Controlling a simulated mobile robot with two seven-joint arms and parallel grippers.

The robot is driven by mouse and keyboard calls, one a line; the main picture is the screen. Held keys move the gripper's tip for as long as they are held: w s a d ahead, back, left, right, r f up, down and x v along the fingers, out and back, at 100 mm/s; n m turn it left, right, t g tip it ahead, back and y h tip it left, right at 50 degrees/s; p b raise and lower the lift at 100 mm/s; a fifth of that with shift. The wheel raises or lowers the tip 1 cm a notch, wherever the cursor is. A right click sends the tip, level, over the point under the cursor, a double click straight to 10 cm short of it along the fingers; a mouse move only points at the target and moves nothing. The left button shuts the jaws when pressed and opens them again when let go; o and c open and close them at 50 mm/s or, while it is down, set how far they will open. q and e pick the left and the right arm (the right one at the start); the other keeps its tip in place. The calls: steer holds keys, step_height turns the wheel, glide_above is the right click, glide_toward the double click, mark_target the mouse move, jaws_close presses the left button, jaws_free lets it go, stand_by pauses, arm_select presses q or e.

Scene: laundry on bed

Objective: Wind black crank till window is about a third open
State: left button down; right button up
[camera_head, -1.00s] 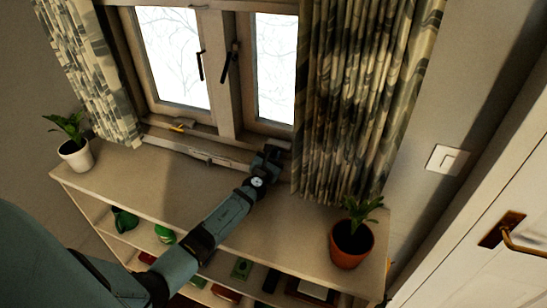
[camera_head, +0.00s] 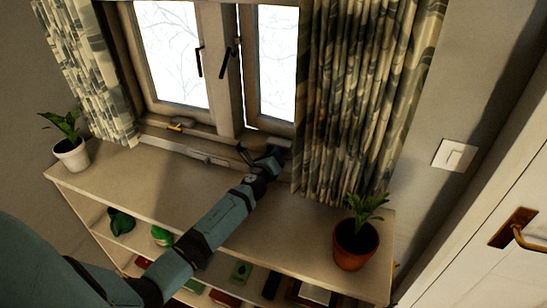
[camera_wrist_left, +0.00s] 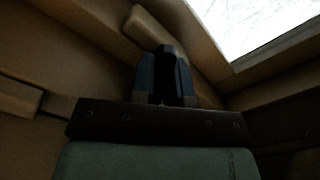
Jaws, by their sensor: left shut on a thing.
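My left gripper (camera_head: 264,157) is at the sill below the right window pane (camera_head: 275,65), beside the patterned curtain. It is shut on the black crank, which is mostly hidden by the fingers in the head view. In the left wrist view, a dark piece, seemingly the crank (camera_wrist_left: 167,72), sits between the gripper's two blue fingers. The right pane's sash stands slightly ajar, with a thin bright gap along its lower edge. The left window pane (camera_head: 172,55) looks closed. My right gripper is not in view.
A wooden shelf unit (camera_head: 150,180) stands below the window. A plant in a white pot (camera_head: 72,154) is at its left end, and one in a terracotta pot (camera_head: 352,246) at its right. The right curtain (camera_head: 365,90) hangs close to my gripper.

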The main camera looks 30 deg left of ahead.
arm_select(q)
steer(key=n+b, duration=0.1)
steer(key=n, duration=0.2)
steer(key=shift+n, duration=0.4)
steer(key=n, duration=0.2)
steer(key=shift+n+b, duration=0.35)
steer(key=shift+n, duration=2.15)
steer(key=c, duration=1.1)
jaws_free()
